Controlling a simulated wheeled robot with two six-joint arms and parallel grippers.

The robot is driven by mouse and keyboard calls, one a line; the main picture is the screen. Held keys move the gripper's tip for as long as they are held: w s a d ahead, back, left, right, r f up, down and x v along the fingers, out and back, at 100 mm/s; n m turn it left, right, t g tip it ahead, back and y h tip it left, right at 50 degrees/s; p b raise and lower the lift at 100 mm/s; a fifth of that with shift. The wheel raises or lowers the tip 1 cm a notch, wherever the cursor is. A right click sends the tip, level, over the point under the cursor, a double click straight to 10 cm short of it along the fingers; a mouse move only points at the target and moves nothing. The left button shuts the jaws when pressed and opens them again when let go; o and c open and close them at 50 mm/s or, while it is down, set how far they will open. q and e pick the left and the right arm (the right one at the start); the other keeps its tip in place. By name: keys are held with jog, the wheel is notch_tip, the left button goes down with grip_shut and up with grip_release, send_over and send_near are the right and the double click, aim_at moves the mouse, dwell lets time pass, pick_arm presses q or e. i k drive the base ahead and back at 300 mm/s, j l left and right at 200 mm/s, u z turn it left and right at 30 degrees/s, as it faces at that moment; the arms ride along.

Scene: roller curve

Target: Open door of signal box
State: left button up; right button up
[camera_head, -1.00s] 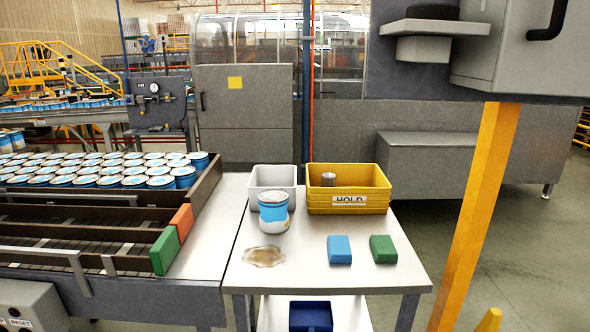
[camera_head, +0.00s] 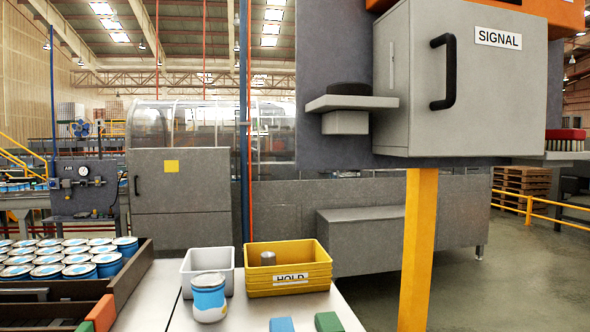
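The signal box (camera_head: 490,90) is a grey box at the upper right with a white label reading SIGNAL. Its front door looks shut, and a black bar handle (camera_head: 444,72) stands upright on the door's left part. The box is mounted on a dark grey panel (camera_head: 330,60) above a yellow post (camera_head: 418,250). Neither of my grippers shows in this view.
A small grey shelf (camera_head: 352,103) with a black round thing juts out left of the box. A red-topped brush-like thing (camera_head: 565,137) is at its right. Below stand a yellow HOLD bin (camera_head: 289,281), a white bin (camera_head: 190,262) and a blue-white can (camera_head: 209,301) on a table.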

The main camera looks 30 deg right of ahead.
aim_at(478, 85)
jog(key=z, duration=1.9)
jog(key=i+l+u, duration=0.2)
jog(key=l, duration=0.25)
jog(key=i+l+u, duration=0.2)
jog(key=l, duration=0.3)
jog(key=l+u, duration=0.2)
jog(key=l, duration=0.3)
jog(key=l+u, duration=0.15)
jog(key=l, duration=0.35)
jog(key=i, duration=0.05)
